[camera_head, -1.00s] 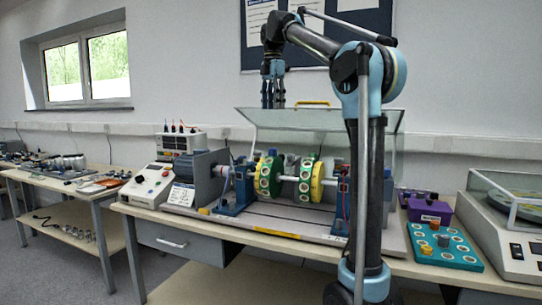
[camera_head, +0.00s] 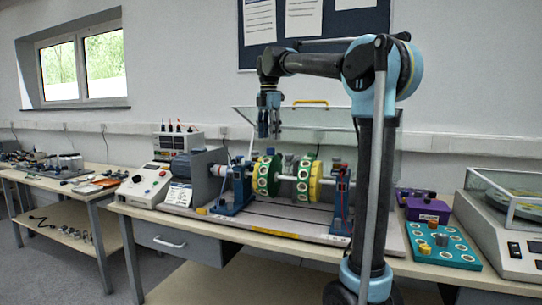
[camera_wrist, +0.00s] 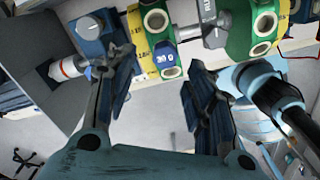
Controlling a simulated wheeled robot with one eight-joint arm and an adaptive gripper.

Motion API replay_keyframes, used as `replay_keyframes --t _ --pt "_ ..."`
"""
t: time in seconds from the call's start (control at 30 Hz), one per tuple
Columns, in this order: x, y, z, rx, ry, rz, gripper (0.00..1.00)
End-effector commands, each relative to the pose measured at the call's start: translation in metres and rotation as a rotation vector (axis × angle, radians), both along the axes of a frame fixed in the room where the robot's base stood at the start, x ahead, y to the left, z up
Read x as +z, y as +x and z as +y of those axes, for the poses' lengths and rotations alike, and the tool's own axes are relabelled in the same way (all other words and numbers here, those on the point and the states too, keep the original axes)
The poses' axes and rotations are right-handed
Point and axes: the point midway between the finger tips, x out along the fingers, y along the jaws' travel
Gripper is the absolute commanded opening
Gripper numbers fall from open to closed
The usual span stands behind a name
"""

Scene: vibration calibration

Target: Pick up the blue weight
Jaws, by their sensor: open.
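In the wrist view, a small blue weight (camera_wrist: 167,60) with pale markings sits at the edge of the left green-and-yellow disc (camera_wrist: 150,22) of the rotor rig. My gripper (camera_wrist: 160,68) is open, and the weight appears between its two fingers in the picture. The fingers hold nothing. In the head view, my gripper (camera_head: 269,131) hangs pointing down above the left disc (camera_head: 266,175), with a gap visible between the fingertips and the disc's top. I cannot make out the blue weight clearly in the head view.
The rig's raised clear cover (camera_head: 340,125) stands behind. Blue bearing stands (camera_head: 232,192) flank the discs, joined by a shaft. A teal board (camera_head: 455,252) with grey and yellow weights and a purple box (camera_head: 427,209) lie at the right. A control unit (camera_head: 148,186) stands left.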

Motion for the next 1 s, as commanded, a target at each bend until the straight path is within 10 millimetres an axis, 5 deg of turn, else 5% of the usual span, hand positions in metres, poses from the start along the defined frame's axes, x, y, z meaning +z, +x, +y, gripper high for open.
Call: replay_keyframes --t 0.47,0.77,0.93,1.0 --pt "-0.049 -0.004 -0.004 -0.001 0.0 0.0 0.49" --pt "-0.053 -0.004 -0.004 -0.001 0.0 0.0 0.49" --pt "-0.053 -0.004 -0.005 -0.002 0.0 0.0 0.13" --pt "-0.053 -0.004 -0.005 -0.003 0.0 0.0 0.09"
